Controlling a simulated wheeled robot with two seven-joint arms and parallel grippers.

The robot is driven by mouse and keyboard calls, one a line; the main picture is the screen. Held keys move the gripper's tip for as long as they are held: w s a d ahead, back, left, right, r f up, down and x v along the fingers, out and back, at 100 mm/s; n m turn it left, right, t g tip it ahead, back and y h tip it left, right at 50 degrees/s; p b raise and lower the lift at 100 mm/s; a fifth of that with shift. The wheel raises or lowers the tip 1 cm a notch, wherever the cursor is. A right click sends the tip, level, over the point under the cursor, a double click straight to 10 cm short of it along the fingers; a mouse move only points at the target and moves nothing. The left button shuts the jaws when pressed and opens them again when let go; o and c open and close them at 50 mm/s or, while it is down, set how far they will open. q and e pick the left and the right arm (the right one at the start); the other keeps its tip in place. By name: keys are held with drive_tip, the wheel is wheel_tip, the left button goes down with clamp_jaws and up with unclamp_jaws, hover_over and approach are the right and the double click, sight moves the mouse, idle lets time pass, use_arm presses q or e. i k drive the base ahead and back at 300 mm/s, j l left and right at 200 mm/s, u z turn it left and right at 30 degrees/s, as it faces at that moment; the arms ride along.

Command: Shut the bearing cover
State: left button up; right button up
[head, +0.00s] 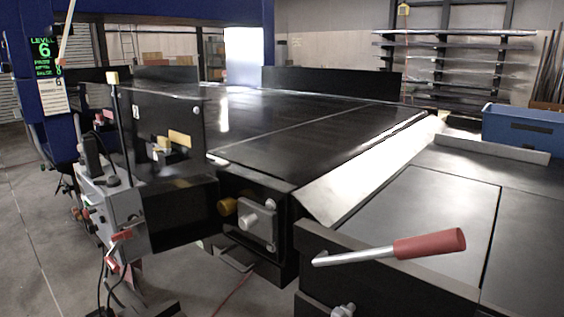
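At the conveyor's near corner, a grey bearing plate (270,238) with a round metal hub (248,221) is exposed on the black end face. A brass-coloured round part (227,206) sticks out beside it. A black panel (180,217) stands out to the left of this bearing, apart from the plate; it looks like the bearing cover standing open, but its hinge cannot be made out. Neither of my grippers shows in the head view.
A lever with a red grip (430,243) juts over the dark cabinet (425,220) at the right. A grey control box (122,215) with red levers and cables stands at the left. A blue bin (525,128) sits at the right. Bare floor (200,285) lies in front.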

sight(179, 213)
drive_tip(key=k+z, duration=0.1)
drive_tip(key=k, duration=0.55)
drive_tip(key=z, duration=2.25)
drive_tip(key=k+j, duration=0.2)
drive_tip(key=j, duration=0.25)
drive_tip(key=k+j, duration=0.25)
drive_tip(key=j, duration=0.25)
drive_tip(key=k+j, duration=0.2)
drive_tip(key=j, duration=0.25)
drive_tip(key=k+j, duration=0.25)
drive_tip(key=j, duration=0.2)
drive_tip(key=k+j, duration=0.2)
drive_tip(key=j, duration=0.25)
drive_tip(key=k+j, duration=0.25)
drive_tip(key=j, duration=0.25)
drive_tip(key=k+j, duration=0.2)
drive_tip(key=j, duration=0.25)
drive_tip(key=k+j, duration=0.25)
drive_tip(key=j, duration=0.2)
